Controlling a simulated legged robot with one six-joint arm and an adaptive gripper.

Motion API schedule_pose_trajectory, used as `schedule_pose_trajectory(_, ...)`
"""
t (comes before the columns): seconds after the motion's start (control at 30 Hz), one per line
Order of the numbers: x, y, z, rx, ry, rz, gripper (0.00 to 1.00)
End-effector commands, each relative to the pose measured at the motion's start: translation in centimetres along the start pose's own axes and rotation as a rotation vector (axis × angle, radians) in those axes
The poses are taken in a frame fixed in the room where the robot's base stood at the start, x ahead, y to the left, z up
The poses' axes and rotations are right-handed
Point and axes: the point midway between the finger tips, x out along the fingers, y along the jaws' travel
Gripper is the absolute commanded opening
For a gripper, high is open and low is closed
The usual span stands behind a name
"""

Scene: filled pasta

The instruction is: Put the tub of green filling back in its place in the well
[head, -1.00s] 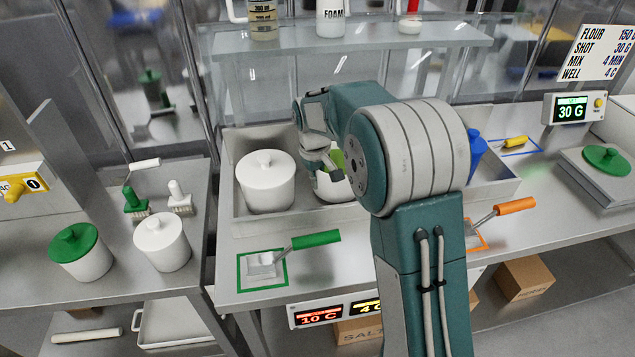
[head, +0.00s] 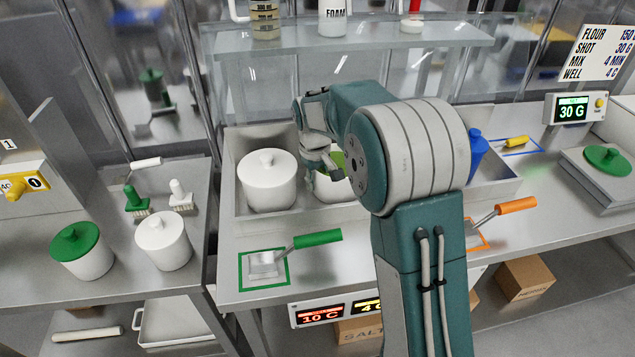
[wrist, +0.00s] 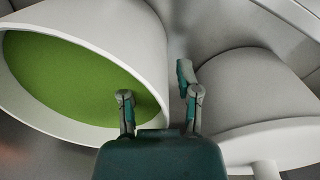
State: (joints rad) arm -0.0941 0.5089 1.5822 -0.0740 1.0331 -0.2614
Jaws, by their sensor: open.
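The white tub of green filling (head: 333,190) stands in the steel well, right of the white lidded tub (head: 268,185). My arm hides its right part in the head view. My gripper (head: 322,168) is at the tub's left rim, fingers apart. In the wrist view the open tub (wrist: 160,40) is at left, its green filling (wrist: 70,80) showing. My open gripper (wrist: 156,88) has one finger over the filling and the other outside the rim, in the gap beside the lidded tub (wrist: 255,95). Whether either finger touches the wall I cannot tell.
The well's front wall (head: 290,228) runs below the tubs. A green-handled scoop (head: 315,240) lies in front, an orange-handled one (head: 515,206) at right. A glass shelf (head: 350,40) spans above.

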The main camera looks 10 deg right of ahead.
Motion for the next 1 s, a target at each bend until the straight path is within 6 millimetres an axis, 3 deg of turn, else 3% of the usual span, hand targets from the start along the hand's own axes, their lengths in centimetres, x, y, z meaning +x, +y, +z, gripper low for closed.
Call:
schedule_pose_trajectory(0.4, -8.4, 0.0, -0.1, -0.001, 0.004, 0.001, 0.43)
schedule_pose_trajectory(0.7, -11.4, 0.0, 0.2, 0.002, 0.003, 0.000, 0.43)
schedule_pose_trajectory(0.87, -13.3, -0.2, 2.5, 0.032, 0.041, 0.006, 0.43)
schedule_pose_trajectory(1.0, -15.4, -0.7, 6.0, 0.078, 0.094, 0.012, 0.43)
